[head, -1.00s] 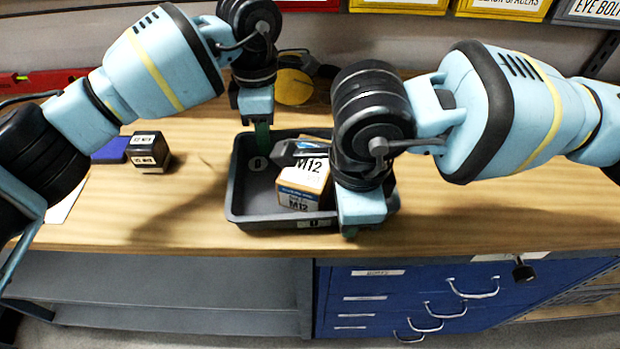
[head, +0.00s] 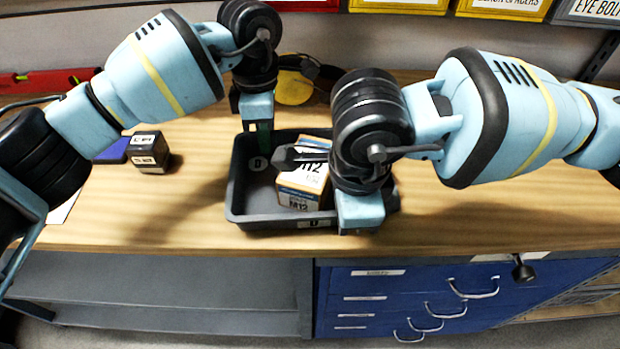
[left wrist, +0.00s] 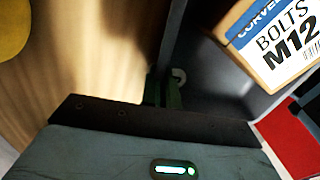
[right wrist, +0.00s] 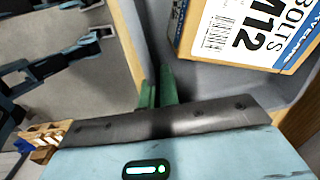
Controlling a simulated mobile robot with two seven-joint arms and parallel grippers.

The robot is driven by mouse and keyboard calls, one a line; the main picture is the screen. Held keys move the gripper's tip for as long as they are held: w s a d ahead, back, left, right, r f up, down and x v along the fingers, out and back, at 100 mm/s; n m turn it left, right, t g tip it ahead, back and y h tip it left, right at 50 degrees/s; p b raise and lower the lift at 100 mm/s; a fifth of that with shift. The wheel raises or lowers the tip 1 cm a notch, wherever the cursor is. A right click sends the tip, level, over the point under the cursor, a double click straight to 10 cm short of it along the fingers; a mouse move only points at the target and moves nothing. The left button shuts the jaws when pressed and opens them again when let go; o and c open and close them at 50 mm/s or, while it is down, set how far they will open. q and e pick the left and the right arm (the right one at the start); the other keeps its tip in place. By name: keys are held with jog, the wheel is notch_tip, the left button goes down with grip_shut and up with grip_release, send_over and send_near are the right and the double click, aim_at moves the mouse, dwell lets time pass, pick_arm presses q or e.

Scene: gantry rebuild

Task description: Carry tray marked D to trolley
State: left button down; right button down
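The dark grey tray marked D (head: 240,190) sits on the wooden bench, with a D label on its front wall and another inside. A white, blue and brown M12 bolts box (head: 305,180) stands in it. My left gripper (head: 264,138) is at the back wall; in the left wrist view its green fingers (left wrist: 163,90) sit closely either side of the wall. My right gripper is at the front wall near the right end; in the right wrist view its fingers (right wrist: 157,90) close on the wall. Its fingertips are hidden in the head view. I cannot identify a trolley.
A small black-and-white box (head: 149,152) and a blue item (head: 113,150) lie left of the tray. A yellow round object (head: 293,88) lies behind it. A blue drawer cabinet (head: 420,295) and grey shelves (head: 160,285) are below. Bench right of the tray is clear.

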pick_arm(q)
jog(key=shift+r, duration=0.2)
pick_arm(e)
jog(key=shift+r, duration=0.1)
